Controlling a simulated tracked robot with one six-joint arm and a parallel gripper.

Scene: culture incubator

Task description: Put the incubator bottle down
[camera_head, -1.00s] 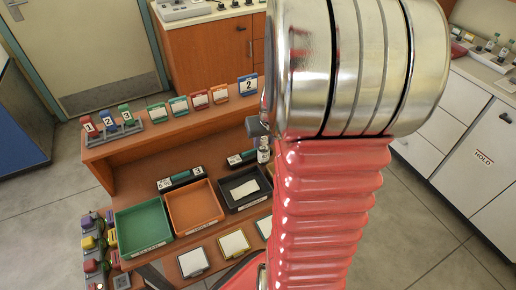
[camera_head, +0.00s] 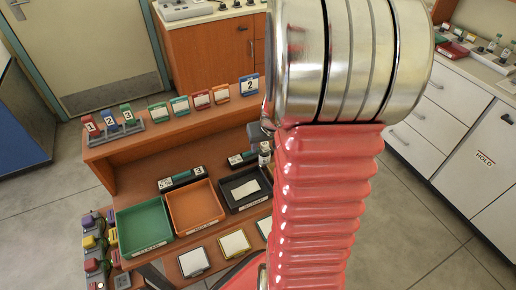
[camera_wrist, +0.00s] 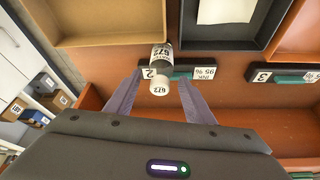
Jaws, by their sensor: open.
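The bottle (camera_wrist: 161,68) is small, with a white cap and a label reading 672. In the wrist view it is between the two spread fingers of my gripper (camera_wrist: 159,82), with a gap on each side. It overlaps the plate marked 2 (camera_wrist: 188,73); whether it touches the plate or a surface below, I cannot tell. In the head view the bottle (camera_head: 265,155) shows just left of my red arm, beside the black tray (camera_head: 232,205). My gripper (camera_head: 258,138) is partly hidden there by the arm.
An orange tray (camera_head: 221,216) and a green tray (camera_head: 120,240) stand left of the black tray on the wooden desk. A plate marked 3 (camera_wrist: 262,77) is right of the bottle in the wrist view. A shelf with coloured cards (camera_head: 180,112) runs behind.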

